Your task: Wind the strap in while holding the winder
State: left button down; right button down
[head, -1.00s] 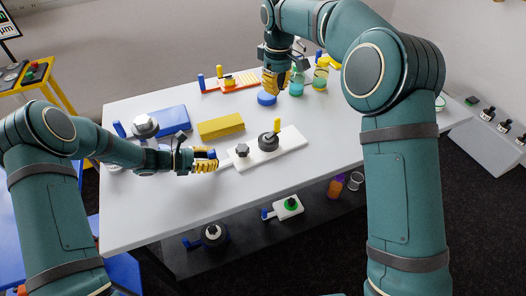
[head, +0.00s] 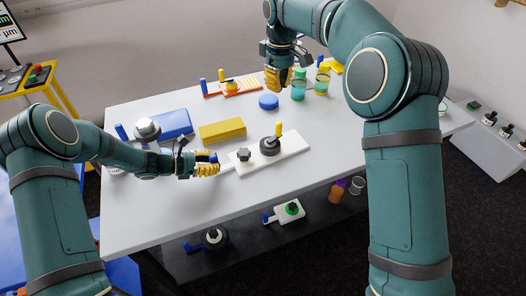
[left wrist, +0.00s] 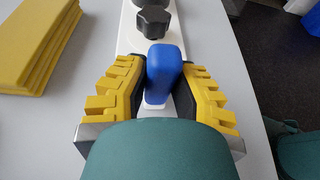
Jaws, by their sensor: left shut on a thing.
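The winder is a white board (head: 295,143) on the table, with a black drum (head: 269,147), a yellow upright crank handle (head: 278,130) and a black lobed knob (head: 244,154). The knob also shows in the left wrist view (left wrist: 153,21). My left gripper (head: 212,163) is shut on the blue grip (left wrist: 165,68) at the board's near left end, with yellow fingers on both sides of it. My right gripper (head: 278,80) hangs near the table's back, well away from the crank; its finger gap is unclear. I cannot make out a strap.
A yellow block (head: 222,131) and a blue block (head: 175,124) lie behind the winder. A blue disc (head: 268,102) and bottles (head: 322,82) stand near my right gripper. The table's front right is clear. A lower shelf (head: 240,250) holds other devices.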

pick_arm(q)
jog(key=shift+s+f, duration=0.1)
jog(key=shift+f, duration=0.15)
jog(key=c, duration=0.8)
grip_release()
jog(key=shift+c, duration=0.2)
jog(key=shift+o, duration=0.2)
jog(key=shift+r, duration=0.1)
jog(key=v, duration=1.2)
